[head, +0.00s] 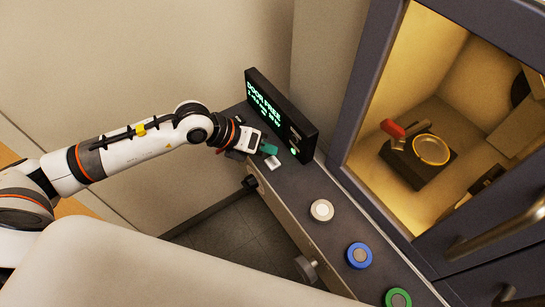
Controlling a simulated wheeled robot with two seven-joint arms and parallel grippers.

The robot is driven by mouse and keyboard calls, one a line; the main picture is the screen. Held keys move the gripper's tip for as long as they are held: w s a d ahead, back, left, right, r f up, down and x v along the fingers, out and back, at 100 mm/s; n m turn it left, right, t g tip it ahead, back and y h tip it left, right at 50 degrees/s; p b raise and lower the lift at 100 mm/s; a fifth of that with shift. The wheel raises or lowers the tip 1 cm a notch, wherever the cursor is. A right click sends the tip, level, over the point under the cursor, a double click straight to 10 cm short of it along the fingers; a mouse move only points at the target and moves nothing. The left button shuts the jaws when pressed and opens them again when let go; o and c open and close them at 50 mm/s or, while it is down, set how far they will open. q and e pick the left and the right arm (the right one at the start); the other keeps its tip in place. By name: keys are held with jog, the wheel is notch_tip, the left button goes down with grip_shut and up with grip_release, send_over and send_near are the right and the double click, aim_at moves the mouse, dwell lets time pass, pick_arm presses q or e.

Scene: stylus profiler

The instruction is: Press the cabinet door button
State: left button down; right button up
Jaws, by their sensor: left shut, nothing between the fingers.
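My left gripper (268,149) reaches in from the left, with its teal fingertips shut and empty. It is over the far end of the dark control ledge (292,190), in front of the black display (281,112). A small white square button (274,163) lies just below the fingertips in the picture; I cannot tell whether they touch. Further along the ledge are round buttons: white (322,210), blue (359,255) and green (398,299). The display text reads "DOOR FREE". No label shows which one is the cabinet door button. My right gripper is out of view.
The lit cabinet (390,120) stands right of the ledge, with a stage holding a yellow-rimmed disc (431,149) and a red part inside. A metal handle (500,225) sticks out at right. Floor at left is clear.

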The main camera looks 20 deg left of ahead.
pick_arm(q)
jog(key=shift+r+p, duration=0.7)
jog(key=shift+r, duration=0.8)
